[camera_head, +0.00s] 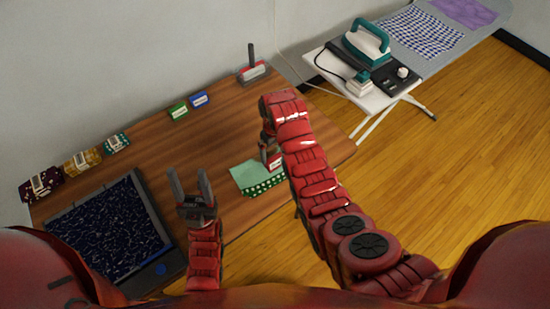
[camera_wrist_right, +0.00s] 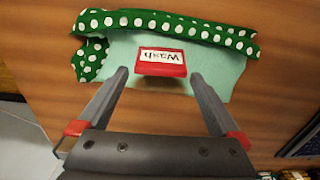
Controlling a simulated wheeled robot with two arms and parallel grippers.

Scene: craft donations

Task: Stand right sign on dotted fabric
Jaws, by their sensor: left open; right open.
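The dotted fabric (camera_head: 262,188) is green with white dots and a mint underside, folded on the table's right part. It also shows in the right wrist view (camera_wrist_right: 170,25). A small red sign (camera_head: 274,160) with a white label reading "Wash" is on its mint part, partly hidden by my right arm in the head view. In the right wrist view the sign (camera_wrist_right: 160,70) is between the tips of my open right gripper (camera_wrist_right: 160,76), with gaps at both sides. My left gripper (camera_head: 188,176) is open and empty, left of the fabric.
Green (camera_head: 178,111) and blue (camera_head: 200,99) signs stand toward the wall. A grey-handled tool with a red base (camera_head: 252,72) is at the back. Several fabric bundles (camera_head: 82,160) line the left back. A grey panel with dark speckled fabric (camera_head: 165,255) lies left. An ironing board (camera_head: 425,65) stands right.

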